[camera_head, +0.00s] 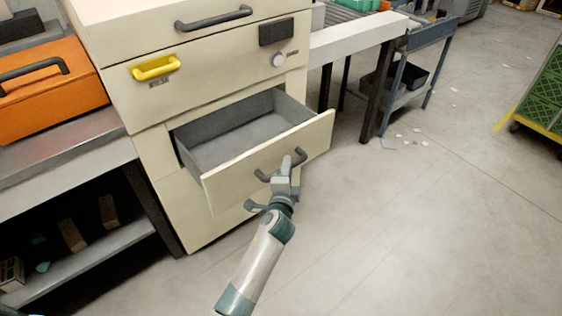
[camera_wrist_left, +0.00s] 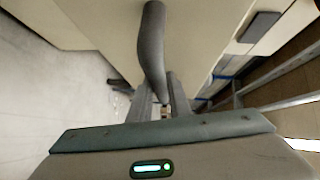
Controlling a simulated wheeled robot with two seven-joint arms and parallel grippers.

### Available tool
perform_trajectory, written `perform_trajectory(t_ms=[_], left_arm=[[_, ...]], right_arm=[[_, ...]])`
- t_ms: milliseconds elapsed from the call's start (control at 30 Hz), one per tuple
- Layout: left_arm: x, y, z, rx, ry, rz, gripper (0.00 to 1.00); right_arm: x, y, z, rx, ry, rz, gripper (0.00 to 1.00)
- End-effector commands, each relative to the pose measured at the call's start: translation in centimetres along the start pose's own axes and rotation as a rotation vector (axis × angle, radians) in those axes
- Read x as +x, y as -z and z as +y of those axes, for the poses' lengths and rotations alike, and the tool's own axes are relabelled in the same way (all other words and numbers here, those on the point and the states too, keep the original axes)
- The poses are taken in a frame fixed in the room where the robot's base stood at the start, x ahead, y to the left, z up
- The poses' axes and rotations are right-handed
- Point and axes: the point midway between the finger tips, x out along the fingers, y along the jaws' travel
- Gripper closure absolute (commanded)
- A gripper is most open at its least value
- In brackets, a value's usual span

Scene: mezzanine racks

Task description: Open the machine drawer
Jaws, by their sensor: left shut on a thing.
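The machine drawer (camera_head: 235,179) is a beige-fronted drawer with a grey inside, low in the beige machine (camera_head: 205,75). It stands well out from the machine, and its inside looks empty. My left gripper (camera_head: 288,172) is at the drawer front, shut on the dark grey drawer handle (camera_head: 262,177). In the left wrist view the handle (camera_wrist_left: 151,45) runs down to the fingers of my left gripper (camera_wrist_left: 165,85). The fingers and wrist hide part of the handle in the head view. My right gripper is not in view.
A yellow handle (camera_head: 155,67) and a black handle (camera_head: 214,17) are on the machine above. An orange case (camera_head: 50,80) sits on a bench at left. A dark cart (camera_head: 415,75) and green crates (camera_head: 548,85) stand at right. The floor (camera_head: 400,230) in front is clear.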

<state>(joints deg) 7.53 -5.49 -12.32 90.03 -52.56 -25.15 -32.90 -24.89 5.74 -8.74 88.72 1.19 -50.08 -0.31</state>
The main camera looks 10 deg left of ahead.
Motion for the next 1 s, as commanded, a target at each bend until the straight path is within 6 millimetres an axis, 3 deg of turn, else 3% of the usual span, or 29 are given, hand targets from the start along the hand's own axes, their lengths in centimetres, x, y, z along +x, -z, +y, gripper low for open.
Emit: perform_trajectory(t_ms=[467,500,567,1000], left_arm=[[-0.61,0.54,0.25,-0.001,-0.001,-0.001,1.0],[-0.61,0.53,0.26,-0.001,-0.001,-0.001,0.81],[-0.61,0.54,0.26,-0.001,-0.001,-0.001,0.66],[-0.94,0.57,0.2,-0.001,0.0,0.0,0.64]], right_arm=[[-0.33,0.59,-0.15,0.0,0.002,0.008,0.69],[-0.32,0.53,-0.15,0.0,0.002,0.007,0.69],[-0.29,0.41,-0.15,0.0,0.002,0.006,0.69],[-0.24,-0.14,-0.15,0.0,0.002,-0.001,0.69]])
